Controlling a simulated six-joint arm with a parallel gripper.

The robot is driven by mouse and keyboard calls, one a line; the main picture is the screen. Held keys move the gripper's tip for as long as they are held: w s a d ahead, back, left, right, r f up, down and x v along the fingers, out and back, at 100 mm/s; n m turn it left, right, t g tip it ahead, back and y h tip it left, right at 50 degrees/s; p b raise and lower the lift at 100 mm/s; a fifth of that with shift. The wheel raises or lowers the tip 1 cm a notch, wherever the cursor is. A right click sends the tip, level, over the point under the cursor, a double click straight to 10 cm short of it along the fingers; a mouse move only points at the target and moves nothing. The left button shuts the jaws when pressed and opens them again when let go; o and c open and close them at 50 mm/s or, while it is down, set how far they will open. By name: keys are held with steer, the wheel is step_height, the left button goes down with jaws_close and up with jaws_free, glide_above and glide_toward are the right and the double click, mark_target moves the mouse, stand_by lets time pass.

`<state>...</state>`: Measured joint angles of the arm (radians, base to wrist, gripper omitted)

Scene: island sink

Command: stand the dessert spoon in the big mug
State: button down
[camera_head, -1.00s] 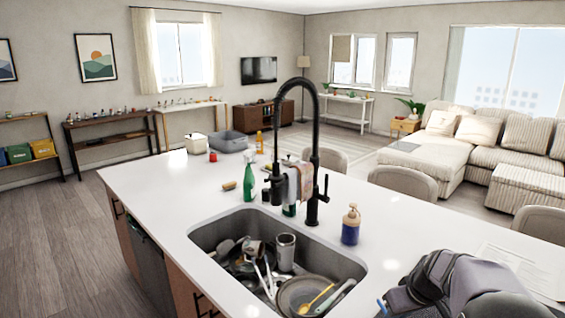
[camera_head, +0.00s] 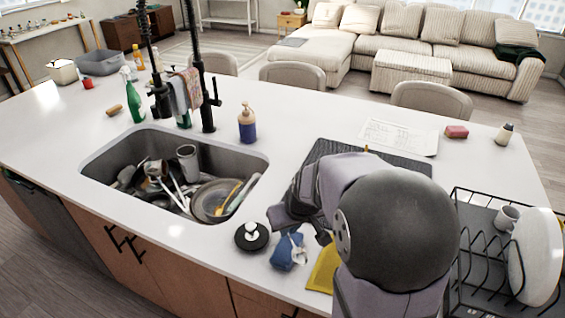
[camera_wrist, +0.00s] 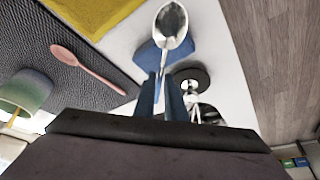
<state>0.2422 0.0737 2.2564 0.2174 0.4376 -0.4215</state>
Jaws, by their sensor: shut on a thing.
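A shiny metal spoon, the dessert spoon (camera_wrist: 172,25), is in my gripper (camera_wrist: 169,100) in the wrist view. Its bowl extends beyond the blue fingertips, and its handle runs back between them. In the head view my arm hides most of the gripper, which is above the counter near a blue folded item (camera_head: 286,254). A mug with a green-to-blue fade (camera_wrist: 27,92) is on the dark mat at the left of the wrist view. I cannot tell whether it is the big mug. A small white mug (camera_head: 507,217) is in the dish rack.
A pink spoon (camera_wrist: 88,68) lies on the dark mat (camera_head: 405,165). A black lid (camera_head: 251,236) and a yellow cloth (camera_head: 322,270) lie on the counter. The sink (camera_head: 105,165) holds dirty dishes. The rack (camera_head: 470,250) holds white plates (camera_head: 535,255).

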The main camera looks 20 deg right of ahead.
steer(key=w+d+r, duration=0.3)
steer(key=w+d, duration=0.4)
steer(key=d, duration=0.3)
steer(key=w+d+r, duration=0.2)
steer(key=w+d, duration=0.5)
steer(key=d, duration=0.3)
steer(key=shift+d+f+p, duration=0.1)
steer(key=shift+f+p, duration=2.05)
steer(key=shift+f, duration=2.65)
steer(key=shift+f, duration=0.1)
steer(key=shift+f+b, duration=0.35)
steer(key=shift+b, duration=0.15)
steer(key=shift+f, duration=0.1)
steer(key=c, duration=1.8)
jaws_free()
